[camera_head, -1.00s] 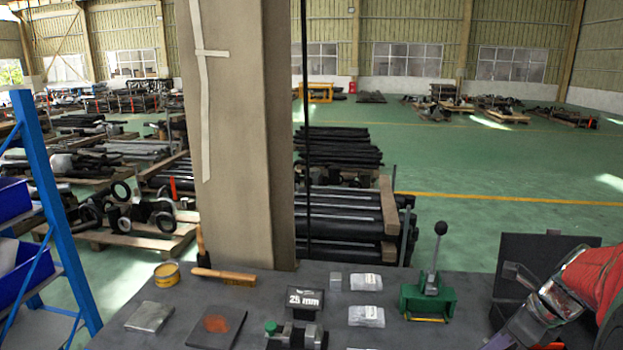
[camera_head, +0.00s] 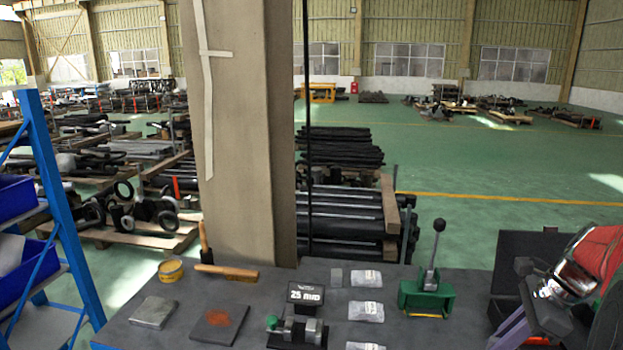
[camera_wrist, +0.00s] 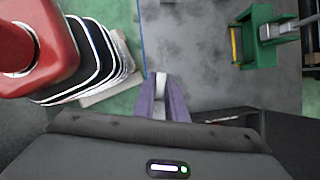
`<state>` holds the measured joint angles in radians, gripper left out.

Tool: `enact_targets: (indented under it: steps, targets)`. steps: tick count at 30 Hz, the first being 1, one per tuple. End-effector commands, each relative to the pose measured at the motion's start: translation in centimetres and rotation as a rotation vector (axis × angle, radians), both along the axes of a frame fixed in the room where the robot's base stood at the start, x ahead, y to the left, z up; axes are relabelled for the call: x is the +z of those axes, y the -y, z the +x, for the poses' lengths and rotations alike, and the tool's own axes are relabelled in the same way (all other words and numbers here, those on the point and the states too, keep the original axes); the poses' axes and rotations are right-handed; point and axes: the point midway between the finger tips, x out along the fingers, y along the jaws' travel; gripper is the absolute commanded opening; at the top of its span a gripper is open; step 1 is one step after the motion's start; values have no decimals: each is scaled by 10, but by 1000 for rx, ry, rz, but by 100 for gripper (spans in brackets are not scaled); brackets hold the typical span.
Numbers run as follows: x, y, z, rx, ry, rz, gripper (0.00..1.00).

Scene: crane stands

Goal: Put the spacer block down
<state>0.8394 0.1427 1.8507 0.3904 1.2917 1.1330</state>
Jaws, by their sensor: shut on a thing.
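My gripper shows in the wrist view (camera_wrist: 162,88) with its two purple fingers shut on a small pale grey metal block, the spacer block (camera_wrist: 161,80). Its lower part is hidden between the fingers. In the head view, my gripper's purple fingers (camera_head: 513,332) are at the lower right, partly cut off by the bottom edge. The block cannot be made out there. The grey workbench (camera_head: 250,287) shows ahead of the fingers in the wrist view. I cannot tell how high the block is above it.
A green hand press (camera_head: 427,295) stands left of my gripper. A dark case (camera_head: 525,255) is behind my gripper.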

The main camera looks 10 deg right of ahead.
Motion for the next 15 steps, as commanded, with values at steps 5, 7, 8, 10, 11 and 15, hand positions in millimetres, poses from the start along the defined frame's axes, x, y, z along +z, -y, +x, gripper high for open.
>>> enact_targets:
  steps: [5, 7, 8, 10, 11, 15]
  targets:
    - [13, 5, 10, 267, -1, 0, 0]
    - [17, 4, 16, 380, -2, 1, 0]
    - [18, 4, 19, 428, -2, 0, 0]
    - [21, 2, 27, 546, -2, 1, 0]
    - [22, 1, 31, 596, -1, 0, 0]
    - [26, -7, 51, 836, -2, 1, 0]
